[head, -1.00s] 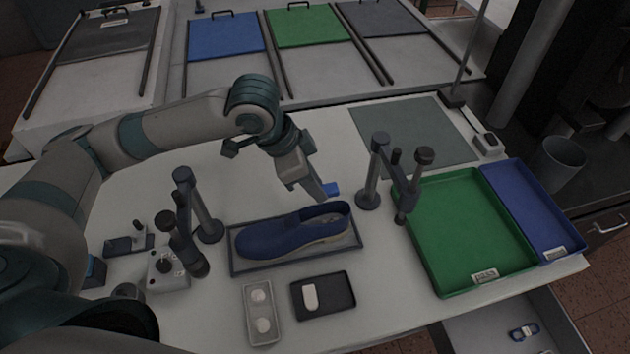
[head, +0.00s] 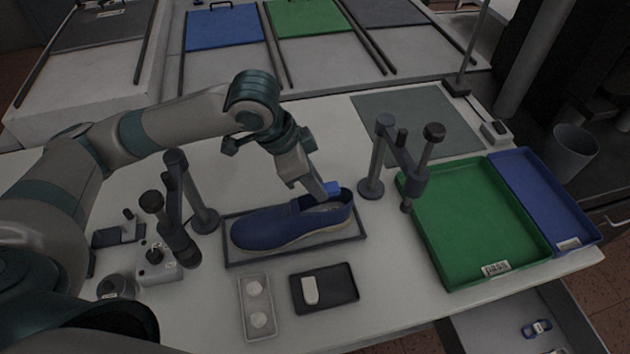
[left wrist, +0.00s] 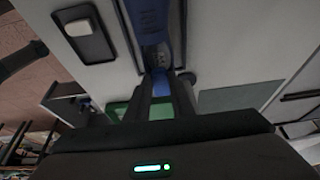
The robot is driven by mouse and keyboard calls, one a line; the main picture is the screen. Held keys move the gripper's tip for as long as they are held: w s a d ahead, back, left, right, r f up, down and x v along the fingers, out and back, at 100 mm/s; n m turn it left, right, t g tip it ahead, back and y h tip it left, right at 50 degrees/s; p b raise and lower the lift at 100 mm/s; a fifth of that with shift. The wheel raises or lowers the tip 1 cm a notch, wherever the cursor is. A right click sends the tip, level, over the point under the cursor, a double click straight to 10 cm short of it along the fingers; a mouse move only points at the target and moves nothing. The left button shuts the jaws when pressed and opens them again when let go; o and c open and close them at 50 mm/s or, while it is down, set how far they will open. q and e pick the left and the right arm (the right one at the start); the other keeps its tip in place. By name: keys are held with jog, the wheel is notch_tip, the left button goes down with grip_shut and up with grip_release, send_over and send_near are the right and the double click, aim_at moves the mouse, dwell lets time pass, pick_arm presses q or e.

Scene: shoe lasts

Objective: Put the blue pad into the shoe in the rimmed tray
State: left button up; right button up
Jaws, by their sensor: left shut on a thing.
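The blue shoe (head: 285,226) lies in the dark rimmed tray (head: 236,262), toe to the left and opening to the right. My left gripper (head: 327,192) is shut on the small blue pad (head: 332,187) and holds it just above the heel end of the shoe's opening. In the left wrist view the blue pad (left wrist: 160,83) sits between the fingertips, with part of the shoe (left wrist: 148,20) beyond it. I cannot tell whether the pad touches the shoe. My right gripper is not in view.
Two dark posts with arms, one on the left (head: 205,218) and one on the right (head: 372,187), flank the rimmed tray. A black tray (head: 345,292) with a white piece and a pale tray (head: 257,318) lie in front. Green (head: 470,225) and blue (head: 545,205) trays stand right.

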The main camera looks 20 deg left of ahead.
pick_arm(q)
jog(key=shift+f, duration=0.2)
dwell(0.5)
jog(key=o, duration=1.1)
notch_tip(320, 180, up, 3)
jog(key=p, duration=0.4)
jog(key=shift+r, duration=0.15)
jog(key=shift+r+p, duration=2.35)
jog(key=shift+p, duration=0.4)
